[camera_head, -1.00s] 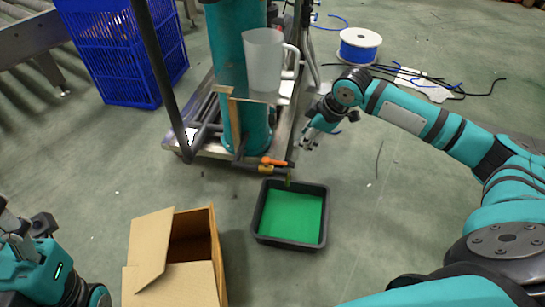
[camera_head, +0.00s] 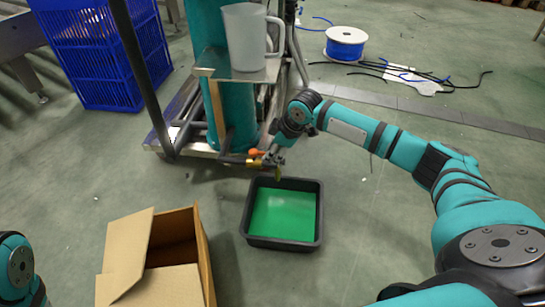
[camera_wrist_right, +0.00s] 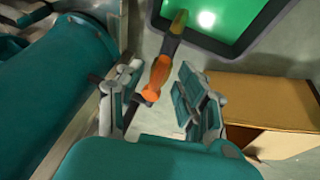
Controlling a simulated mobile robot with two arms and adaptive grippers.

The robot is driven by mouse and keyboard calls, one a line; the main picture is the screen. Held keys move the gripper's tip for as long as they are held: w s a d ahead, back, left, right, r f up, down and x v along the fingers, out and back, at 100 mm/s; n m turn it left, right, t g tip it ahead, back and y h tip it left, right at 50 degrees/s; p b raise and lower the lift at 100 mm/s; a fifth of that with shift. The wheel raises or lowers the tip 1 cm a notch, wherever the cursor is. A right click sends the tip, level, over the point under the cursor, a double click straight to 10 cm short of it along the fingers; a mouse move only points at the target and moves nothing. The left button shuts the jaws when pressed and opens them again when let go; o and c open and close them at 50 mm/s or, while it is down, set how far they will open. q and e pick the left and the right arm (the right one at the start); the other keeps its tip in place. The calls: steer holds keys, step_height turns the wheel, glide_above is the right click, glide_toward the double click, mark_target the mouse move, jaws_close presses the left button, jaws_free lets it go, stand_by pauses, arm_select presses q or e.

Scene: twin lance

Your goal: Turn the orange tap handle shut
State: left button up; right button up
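The orange tap handle (camera_head: 256,151) sits on a brass tap (camera_head: 253,162) at the end of a dark pipe low on the cart, partly hidden by my right gripper (camera_head: 273,158). In the right wrist view, the handle (camera_wrist_right: 156,78) lies between the two open fingers of my right gripper (camera_wrist_right: 160,80), with a gap on either side. The tap's dark and yellowish outlet (camera_wrist_right: 178,22) shows beyond it. My left gripper is out of view; only part of my left arm shows at the lower left.
A black tray (camera_head: 247,235) with a green inside stands on the floor below the tap. An open cardboard box (camera_head: 205,262) stands left of it. A clear jug (camera_head: 246,38) stands on the cart's shelf (camera_head: 222,71) above. A blue crate (camera_head: 95,60) is behind left.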

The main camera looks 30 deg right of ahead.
steer(key=shift+w+f, duration=0.1)
steer(key=shift+f, duration=0.2)
jaws_close()
